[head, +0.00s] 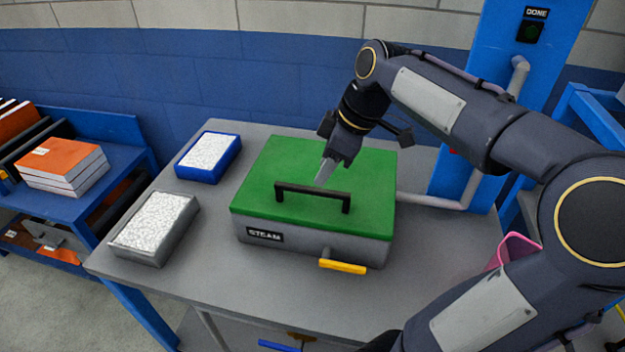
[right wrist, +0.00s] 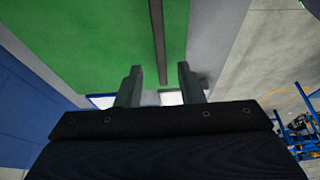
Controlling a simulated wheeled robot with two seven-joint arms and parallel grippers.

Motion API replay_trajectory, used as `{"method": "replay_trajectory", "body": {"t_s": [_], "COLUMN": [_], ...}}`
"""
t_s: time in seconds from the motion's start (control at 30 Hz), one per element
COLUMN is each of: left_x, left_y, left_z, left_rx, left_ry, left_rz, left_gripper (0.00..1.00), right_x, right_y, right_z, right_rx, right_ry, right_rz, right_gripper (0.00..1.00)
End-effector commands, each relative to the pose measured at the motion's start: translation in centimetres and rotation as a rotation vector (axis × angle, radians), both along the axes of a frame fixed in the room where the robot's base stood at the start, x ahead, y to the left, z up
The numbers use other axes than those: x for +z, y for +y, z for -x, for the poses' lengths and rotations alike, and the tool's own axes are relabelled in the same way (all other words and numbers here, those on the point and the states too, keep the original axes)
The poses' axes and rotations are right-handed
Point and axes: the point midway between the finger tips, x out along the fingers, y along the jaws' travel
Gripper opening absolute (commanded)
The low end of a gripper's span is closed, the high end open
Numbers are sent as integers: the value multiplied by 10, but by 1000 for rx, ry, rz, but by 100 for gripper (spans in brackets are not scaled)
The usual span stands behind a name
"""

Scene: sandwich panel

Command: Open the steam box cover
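The steam box (head: 300,245) is a grey box labelled STEAM on the table, with a flat green cover (head: 360,180) lying shut on it. A black bar handle (head: 312,190) stands near the cover's front edge. My right gripper (head: 321,178) points down over the cover, just behind and above the handle, and appears apart from it. In the right wrist view its two fingers (right wrist: 159,70) are spread with nothing between them. The dark handle bar (right wrist: 158,40) runs beyond the fingertips, over the green cover (right wrist: 100,35). My left gripper is out of view.
A yellow lever (head: 342,267) sticks out at the box's front. A blue tray (head: 199,177) and a grey tray (head: 150,251), both with white speckled filling, are left of it. A pipe (head: 430,201) links the box to a blue post (head: 515,85). The table's front strip is clear.

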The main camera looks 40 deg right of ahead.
Motion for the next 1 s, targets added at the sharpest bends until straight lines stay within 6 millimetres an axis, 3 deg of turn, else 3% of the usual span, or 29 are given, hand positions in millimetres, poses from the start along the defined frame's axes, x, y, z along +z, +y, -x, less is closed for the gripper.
{"method": "replay_trajectory", "body": {"t_s": [0.1,0.3,0.63,0.9,1.0], "left_x": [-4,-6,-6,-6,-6], "left_y": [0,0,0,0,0], "left_z": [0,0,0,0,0], "left_rx": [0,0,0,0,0], "left_ry": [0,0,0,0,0], "left_rz": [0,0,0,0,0], "left_gripper": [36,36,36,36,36], "right_x": [-21,-41,-45,-45,-45], "right_y": [5,10,12,12,12], "right_z": [-6,-13,-15,-15,-15], "right_rx": [-1,-2,-3,-3,-3], "right_ry": [4,0,-1,-1,-1], "right_rz": [-2,-1,-1,-1,-1], "right_gripper": [35,35,35,2,0]}}
